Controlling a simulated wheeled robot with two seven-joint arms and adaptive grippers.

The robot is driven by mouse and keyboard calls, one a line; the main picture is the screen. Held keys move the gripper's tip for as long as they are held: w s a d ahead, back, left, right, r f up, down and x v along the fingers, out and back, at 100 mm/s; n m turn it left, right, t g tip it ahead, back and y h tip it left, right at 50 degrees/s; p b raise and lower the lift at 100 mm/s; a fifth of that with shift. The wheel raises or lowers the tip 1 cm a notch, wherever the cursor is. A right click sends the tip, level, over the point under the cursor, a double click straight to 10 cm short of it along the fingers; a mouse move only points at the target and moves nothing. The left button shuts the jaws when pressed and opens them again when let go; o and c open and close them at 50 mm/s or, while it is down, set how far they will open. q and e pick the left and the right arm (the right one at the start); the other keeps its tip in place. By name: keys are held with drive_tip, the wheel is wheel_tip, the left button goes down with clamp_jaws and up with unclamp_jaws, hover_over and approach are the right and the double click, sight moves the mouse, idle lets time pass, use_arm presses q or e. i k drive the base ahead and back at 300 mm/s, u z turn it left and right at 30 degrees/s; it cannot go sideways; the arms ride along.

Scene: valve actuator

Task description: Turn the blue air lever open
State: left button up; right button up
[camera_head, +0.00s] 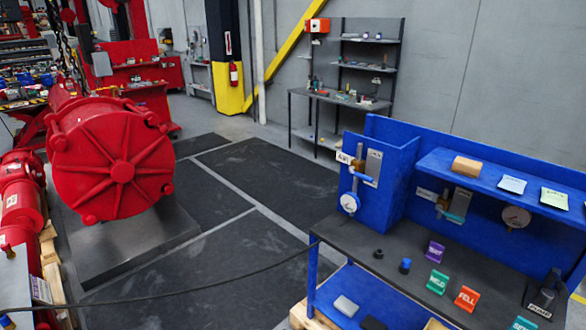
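The blue air lever (363,177) is small in this view. It sits on a brass-coloured fitting at the left end of the blue workbench's back panel (393,160), beside a white label that seems to read AIR (344,158). The lever appears to lie roughly level, pointing right across a grey plate (374,166). A round white gauge (349,202) is below it. A second, teal lever (453,216) is on the panel further right, under the shelf. Neither of my grippers is in view, and nothing is seen touching either lever.
The dark bench top (395,262) holds coloured tags, including a green one (437,281) and an orange one (467,298), and small caps. A large red actuator (115,165) stands left. A black hose (200,292) crosses the front. Open floor (265,175) lies between.

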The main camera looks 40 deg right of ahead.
sight(352, 170)
drive_tip(key=u, duration=0.3)
drive_tip(key=i, duration=0.95)
drive_tip(key=z, duration=0.35)
drive_tip(key=i, duration=0.75)
drive_tip(key=z, duration=0.75)
